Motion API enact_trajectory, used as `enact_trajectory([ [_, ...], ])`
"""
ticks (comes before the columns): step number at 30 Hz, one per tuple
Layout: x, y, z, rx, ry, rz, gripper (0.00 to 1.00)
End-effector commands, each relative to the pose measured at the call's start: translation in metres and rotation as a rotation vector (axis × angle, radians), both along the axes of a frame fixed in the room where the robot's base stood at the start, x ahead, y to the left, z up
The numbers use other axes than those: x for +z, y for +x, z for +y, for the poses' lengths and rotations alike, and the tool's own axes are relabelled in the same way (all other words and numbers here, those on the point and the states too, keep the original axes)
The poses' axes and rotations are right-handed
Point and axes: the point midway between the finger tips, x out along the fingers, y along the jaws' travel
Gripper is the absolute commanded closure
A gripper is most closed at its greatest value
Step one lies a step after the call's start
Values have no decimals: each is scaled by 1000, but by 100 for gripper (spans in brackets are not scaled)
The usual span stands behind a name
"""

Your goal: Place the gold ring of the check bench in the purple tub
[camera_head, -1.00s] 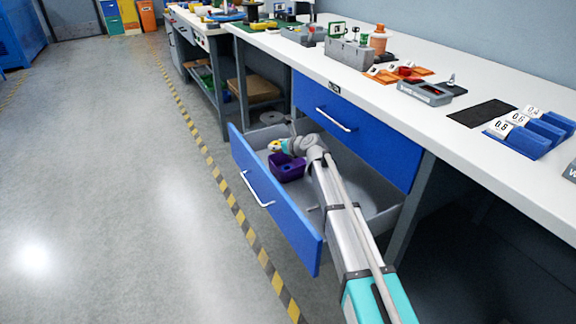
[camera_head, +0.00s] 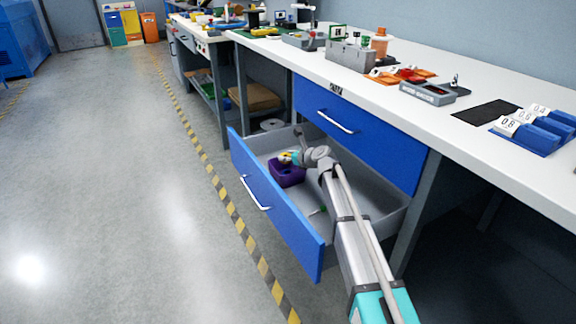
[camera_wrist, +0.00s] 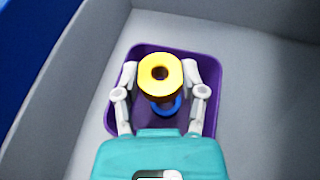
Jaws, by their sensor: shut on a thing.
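The gold ring (camera_wrist: 160,75) is between the two fingers of my gripper (camera_wrist: 160,82), which is shut on it. The purple tub (camera_wrist: 124,78) lies directly below in the wrist view, around the ring and fingers in the picture. A blue round thing (camera_wrist: 166,107) shows just under the ring, partly hidden by it. In the head view the purple tub (camera_head: 288,176) stands in the open drawer, and my gripper (camera_head: 287,158) is over it. I cannot tell how far the ring is above the tub's floor.
The open drawer has a blue front (camera_head: 270,205) and grey walls close around my arm. A small green item (camera_head: 318,210) lies on its floor. The white bench top (camera_head: 395,92) above carries several fixtures. A closed blue drawer (camera_head: 355,135) is just above.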

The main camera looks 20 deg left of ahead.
Motion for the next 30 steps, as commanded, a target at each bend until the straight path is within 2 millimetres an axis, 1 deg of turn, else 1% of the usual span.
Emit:
enact_trajectory([
  [5,-13,5,-6,0,0,1,100],
  [12,-33,5,-6,0,0,0,100],
  [15,-38,5,-6,-1,0,0,100],
  [30,-40,5,-7,-2,0,0,100],
])
